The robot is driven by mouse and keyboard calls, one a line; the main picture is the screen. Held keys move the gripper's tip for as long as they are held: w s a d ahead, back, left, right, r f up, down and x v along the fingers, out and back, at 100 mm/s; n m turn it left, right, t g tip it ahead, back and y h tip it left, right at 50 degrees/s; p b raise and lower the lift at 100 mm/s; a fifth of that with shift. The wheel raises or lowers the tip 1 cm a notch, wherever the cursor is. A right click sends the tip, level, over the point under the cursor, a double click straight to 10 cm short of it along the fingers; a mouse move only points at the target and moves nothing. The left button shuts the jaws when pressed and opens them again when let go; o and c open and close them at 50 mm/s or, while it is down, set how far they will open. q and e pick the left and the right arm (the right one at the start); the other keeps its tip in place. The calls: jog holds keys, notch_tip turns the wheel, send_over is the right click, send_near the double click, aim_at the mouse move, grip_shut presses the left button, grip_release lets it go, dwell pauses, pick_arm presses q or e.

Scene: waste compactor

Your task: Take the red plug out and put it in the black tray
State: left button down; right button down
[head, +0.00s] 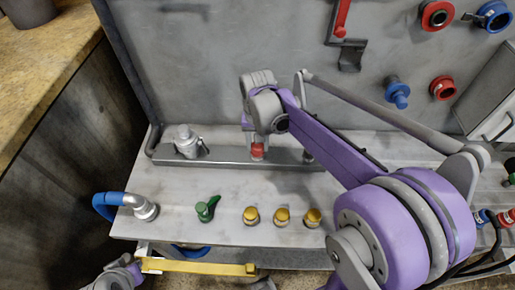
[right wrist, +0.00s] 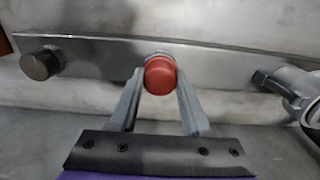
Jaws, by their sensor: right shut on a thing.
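The red plug (head: 257,151) stands at the long grey metal rail (head: 230,158) near the back of the worktop. My right gripper (head: 256,138) reaches down over it and is shut on it. In the right wrist view the plug's round red cap (right wrist: 160,75) is between the two grey fingers, right at the rail (right wrist: 100,62). I cannot tell whether it is still seated. Part of my left arm shows at the bottom left of the head view; its jaws are not clear. I cannot make out a black tray.
A grey fitting (head: 187,142) stands at the rail's left. In front are a blue-sleeved pipe (head: 112,201), a green valve (head: 207,209) and several yellow knobs (head: 282,215). A yellow bar (head: 200,267) runs along the front edge. Red and blue fittings hang on the back panel.

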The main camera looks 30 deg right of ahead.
jog(key=c, duration=1.1)
grip_release()
grip_shut()
jog(key=n, duration=0.4)
jog(key=shift+n, duration=0.4)
jog(key=shift+n, duration=0.4)
jog(key=n, duration=0.3)
jog(key=shift+n, duration=0.9)
